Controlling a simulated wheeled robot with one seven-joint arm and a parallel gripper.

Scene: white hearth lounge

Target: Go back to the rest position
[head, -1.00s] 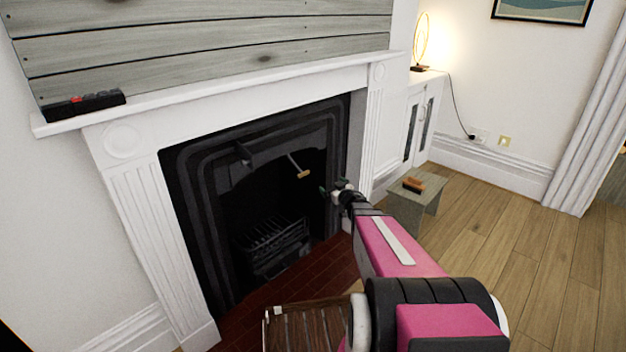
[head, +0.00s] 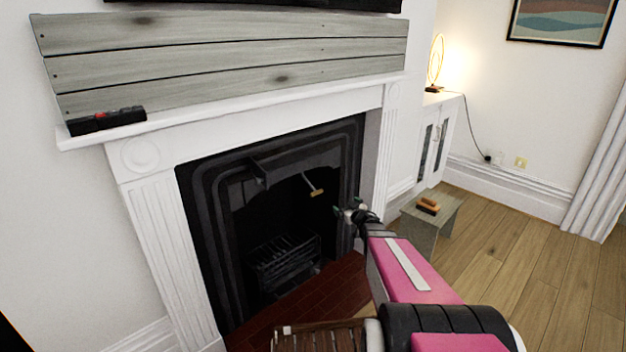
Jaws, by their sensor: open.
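My gripper (head: 350,212) is at the end of my pink and black arm, in front of the right side of the fireplace opening. It is small in the head view, with its fingers apart and nothing seen between them. My arm reaches forward from the lower right of the picture.
The black fireplace (head: 285,225) with a white mantel (head: 240,105) stands ahead. A black object with a red part (head: 107,120) lies on the mantel's left end. A small grey table (head: 445,215) bears a brown brush-like item (head: 428,205). Wooden floor (head: 510,260) is clear at right.

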